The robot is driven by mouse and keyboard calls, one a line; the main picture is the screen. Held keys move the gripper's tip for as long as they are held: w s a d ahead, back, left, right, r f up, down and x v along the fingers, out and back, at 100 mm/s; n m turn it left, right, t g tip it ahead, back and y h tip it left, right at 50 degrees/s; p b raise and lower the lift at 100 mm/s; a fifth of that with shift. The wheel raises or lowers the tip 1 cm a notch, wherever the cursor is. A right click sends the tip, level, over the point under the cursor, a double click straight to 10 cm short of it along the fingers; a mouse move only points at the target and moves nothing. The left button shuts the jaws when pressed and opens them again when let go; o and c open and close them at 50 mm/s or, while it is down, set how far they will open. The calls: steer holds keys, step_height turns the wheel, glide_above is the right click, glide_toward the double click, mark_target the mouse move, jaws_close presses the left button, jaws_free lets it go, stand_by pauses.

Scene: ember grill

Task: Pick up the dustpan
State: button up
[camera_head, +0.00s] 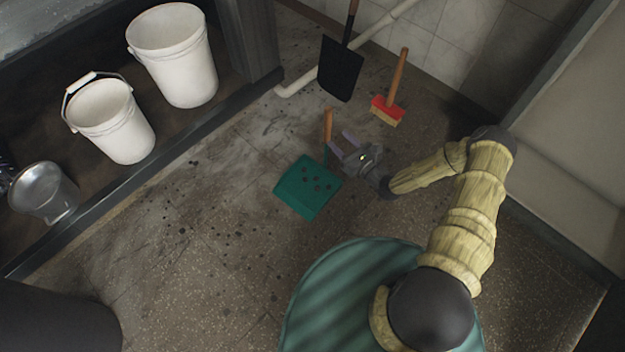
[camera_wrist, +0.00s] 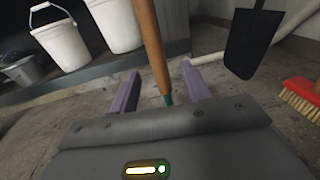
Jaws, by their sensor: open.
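The dustpan (camera_head: 306,190) is a green pan with a wooden handle (camera_head: 328,125) standing upright from its back edge. Dark bits lie on the pan. My gripper (camera_head: 340,142) is open just right of the handle, its purple fingers pointing toward it. In the wrist view, the wooden handle (camera_wrist: 152,45) rises between the two fingers of my gripper (camera_wrist: 160,92), with its green lower end showing between them. I cannot tell whether either finger touches the handle. The pan itself is hidden in the wrist view.
A red-headed brush (camera_head: 388,110) and a black shovel (camera_head: 340,70) lean near the back wall. White buckets (camera_head: 172,55) (camera_head: 110,120) and a metal bucket (camera_head: 45,192) stand on a low shelf at left. A white pipe (camera_head: 296,86) runs behind. Floor left of the pan is clear but speckled.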

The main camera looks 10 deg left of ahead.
mark_target(330, 133)
steer(key=shift+w+a, duration=0.5)
steer(key=shift+w, duration=0.05)
steer(key=shift+w+a+f+b, duration=0.15)
steer(key=shift+w+a+b, duration=0.35)
steer(key=shift+b, duration=0.4)
steer(key=b+x, duration=0.2)
steer(key=x, duration=0.1)
steer(key=shift+s+a, duration=0.1)
steer(key=shift+s, duration=0.05)
steer(key=shift+w+a, duration=0.3)
steer(key=shift+r, duration=0.25)
steer(key=shift+c, duration=0.2)
jaws_close()
